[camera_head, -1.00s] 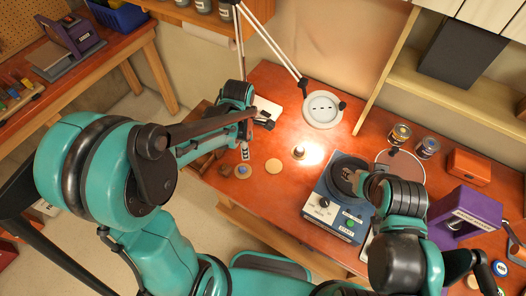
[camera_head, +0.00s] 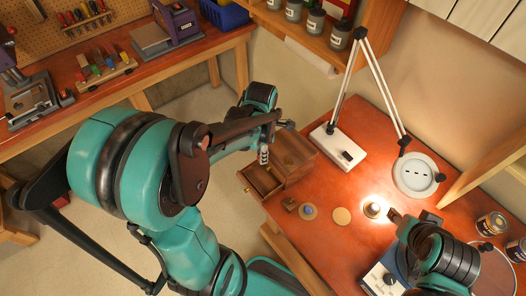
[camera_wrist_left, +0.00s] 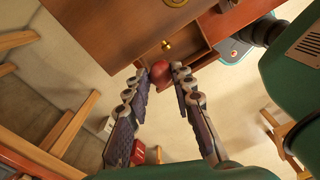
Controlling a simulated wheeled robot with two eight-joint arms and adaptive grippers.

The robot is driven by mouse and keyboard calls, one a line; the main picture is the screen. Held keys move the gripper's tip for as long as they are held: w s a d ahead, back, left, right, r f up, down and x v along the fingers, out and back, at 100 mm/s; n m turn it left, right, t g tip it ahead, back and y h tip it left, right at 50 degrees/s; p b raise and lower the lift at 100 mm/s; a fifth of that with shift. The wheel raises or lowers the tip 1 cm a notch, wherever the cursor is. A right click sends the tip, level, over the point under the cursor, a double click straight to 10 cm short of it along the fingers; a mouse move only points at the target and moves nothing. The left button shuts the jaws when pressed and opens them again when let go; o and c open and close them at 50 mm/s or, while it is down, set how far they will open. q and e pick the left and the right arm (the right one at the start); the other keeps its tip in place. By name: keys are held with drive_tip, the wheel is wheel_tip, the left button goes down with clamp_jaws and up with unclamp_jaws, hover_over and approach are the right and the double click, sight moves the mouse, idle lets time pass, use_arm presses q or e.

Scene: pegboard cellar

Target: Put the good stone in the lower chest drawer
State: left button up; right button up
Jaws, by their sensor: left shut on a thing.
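A small wooden chest (camera_head: 292,152) stands at the table's left edge, with a drawer (camera_head: 262,180) pulled out toward the lower left. My left gripper (camera_head: 264,155) is beside the chest, above the open drawer. In the head view the fingers hide the stone. My right gripper (camera_head: 396,216) is near the table's right part, its fingers mostly hidden.
A blue-topped disc (camera_head: 308,211), a tan disc (camera_head: 341,216) and a small brown block (camera_head: 290,203) lie right of the drawer. A bright spot with a small round item (camera_head: 373,208) is farther right. A white lamp (camera_head: 415,175) stands behind. A workbench (camera_head: 120,85) is at upper left.

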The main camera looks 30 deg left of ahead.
use_arm(q)
wheel_tip(320, 180, down, 4)
drive_tip(key=shift+r+b, duration=0.25)
drive_tip(key=shift+b, duration=0.8)
drive_tip(key=o, duration=1.1)
drive_tip(key=shift+r, duration=0.1)
drive_tip(key=shift+r, duration=0.1)
wheel_tip(320, 180, up, 12)
drive_tip(key=shift+f, duration=0.1)
